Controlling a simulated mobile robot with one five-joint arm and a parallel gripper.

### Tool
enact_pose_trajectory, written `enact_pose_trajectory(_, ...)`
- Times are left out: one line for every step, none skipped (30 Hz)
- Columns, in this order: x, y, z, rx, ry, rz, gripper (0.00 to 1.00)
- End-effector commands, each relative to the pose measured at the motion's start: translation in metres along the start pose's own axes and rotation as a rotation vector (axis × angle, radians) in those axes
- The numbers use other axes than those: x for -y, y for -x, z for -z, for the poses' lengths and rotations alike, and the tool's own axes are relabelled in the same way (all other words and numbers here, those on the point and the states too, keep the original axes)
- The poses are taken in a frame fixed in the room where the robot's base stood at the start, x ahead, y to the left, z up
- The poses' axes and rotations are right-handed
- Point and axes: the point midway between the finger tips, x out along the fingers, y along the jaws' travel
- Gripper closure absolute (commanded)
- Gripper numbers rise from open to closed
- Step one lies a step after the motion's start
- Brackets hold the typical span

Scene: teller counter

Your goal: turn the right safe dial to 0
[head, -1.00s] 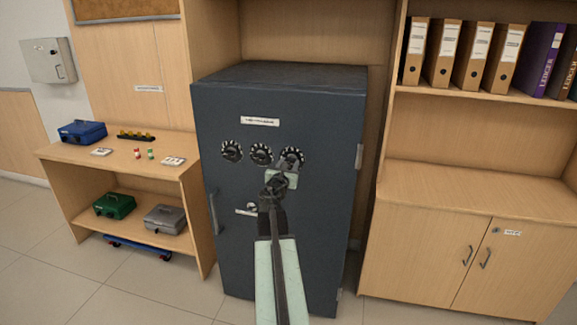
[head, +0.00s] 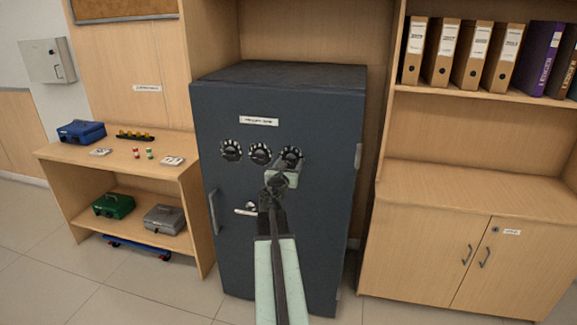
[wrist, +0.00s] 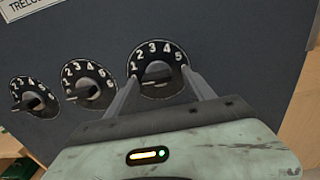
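The dark grey safe (head: 280,220) stands upright with three black dials in a row on its door. The right dial (head: 292,156) also shows in the wrist view (wrist: 159,58), with white numbers 1 to 5 over its top. Its grey knob (wrist: 157,73) shows in part; where it points is hard to tell. My gripper (head: 289,165) is at the right dial, just below it in the head view. In the wrist view my gripper (wrist: 160,77) has its two fingers apart, one at each lower side of the dial, with a gap to the knob.
The middle dial (head: 260,153) and left dial (head: 231,150) sit close to the left, their pointers toward lower left. A door handle (head: 245,211) is below. A desk (head: 120,146) with cash boxes stands left, a cabinet (head: 430,235) right.

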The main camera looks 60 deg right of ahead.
Motion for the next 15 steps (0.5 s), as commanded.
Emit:
enact_pose_trajectory(0.0, 0.0, 0.0, 0.0, 0.0, -0.001, 0.38)
enact_pose_trajectory(-0.001, 0.0, 0.0, 0.0, 0.0, -0.001, 0.38)
enact_pose_trajectory(-0.001, 0.0, 0.0, 0.0, 0.0, -0.002, 0.38)
enact_pose_trajectory(-0.001, 0.001, 0.0, 0.0, 0.0, -0.002, 0.38)
enact_pose_trajectory(-0.001, 0.002, 0.0, 0.0, 0.0, -0.002, 0.38)
enact_pose_trajectory(-0.001, 0.004, 0.0, 0.0, 0.0, -0.003, 0.38)
enact_pose_trajectory(-0.001, 0.006, 0.0, 0.0, 0.0, -0.003, 0.38)
enact_pose_trajectory(-0.001, 0.009, 0.0, 0.0, 0.0, -0.003, 0.38)
enact_pose_trajectory(-0.001, 0.015, 0.0, 0.0, 0.0, -0.003, 0.38)
enact_pose_trajectory(0.0, 0.02, 0.0, 0.0, 0.0, -0.004, 0.38)
enact_pose_trajectory(0.0, 0.025, 0.0, 0.0, 0.0, -0.004, 0.38)
enact_pose_trajectory(0.001, 0.033, 0.0, 0.0, 0.0, -0.003, 0.38)
enact_pose_trajectory(0.001, 0.04, 0.0, 0.0, 0.0, -0.003, 0.38)
enact_pose_trajectory(0.001, 0.046, 0.0, 0.0, 0.0, -0.002, 0.38)
enact_pose_trajectory(0.001, 0.055, 0.0, 0.0, 0.0, -0.002, 0.38)
